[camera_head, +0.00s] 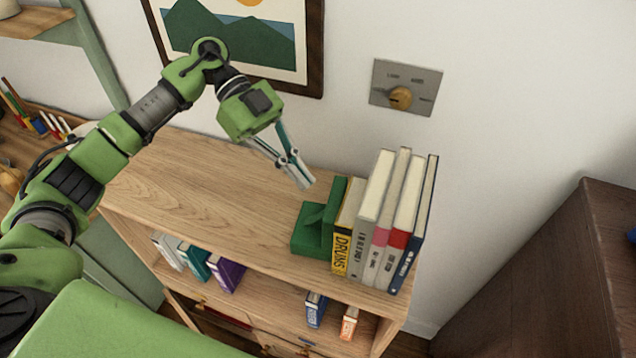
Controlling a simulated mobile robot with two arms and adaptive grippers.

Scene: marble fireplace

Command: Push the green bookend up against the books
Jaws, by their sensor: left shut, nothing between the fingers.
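The green bookend (312,238) stands on the wooden shelf top, its upright plate on the right side and its foot reaching left. Its plate looks to be against or very close to the yellow book at the left end of the row of books (385,222); I cannot tell if they touch. The books stand upright near the right end of the shelf top. My left gripper (304,182) is shut and empty, above and slightly left of the bookend's plate, pointing down and right. My right gripper is not in view.
The wooden shelf top (190,195) is bare left of the bookend. Lower shelves hold a purple book (228,274) and other books. A framed picture (245,40) and a dial plate (405,88) are on the wall behind. A dark brown cabinet (545,270) stands at right.

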